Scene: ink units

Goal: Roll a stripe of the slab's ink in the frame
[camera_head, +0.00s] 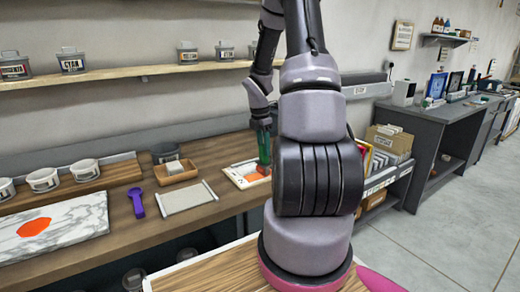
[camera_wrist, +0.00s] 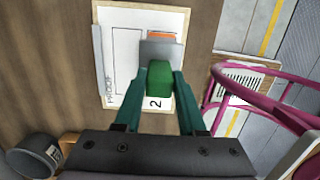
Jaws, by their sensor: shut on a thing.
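The marble slab (camera_head: 75,228) lies at the left of the bench with an orange ink patch (camera_head: 36,225) on it. The white proof sheet with its frame (camera_head: 234,170) lies on the bench near my arm; it also shows in the wrist view (camera_wrist: 122,50). My gripper (camera_head: 263,138) is shut on the green handle (camera_wrist: 159,78) of a tool with a grey head (camera_wrist: 160,49), over the sheet. Orange (camera_wrist: 161,34) shows just beyond the grey head. In the head view an orange patch (camera_head: 253,177) shows on the sheet by the tool. The tool's underside is hidden.
A purple tool (camera_head: 137,202) and a pale plate (camera_head: 187,198) lie between slab and sheet. A wooden tray (camera_head: 176,172) and dark tub (camera_head: 165,152) stand behind. White tubs (camera_head: 84,170) line the back. A box (camera_head: 390,140) stands right of my arm.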

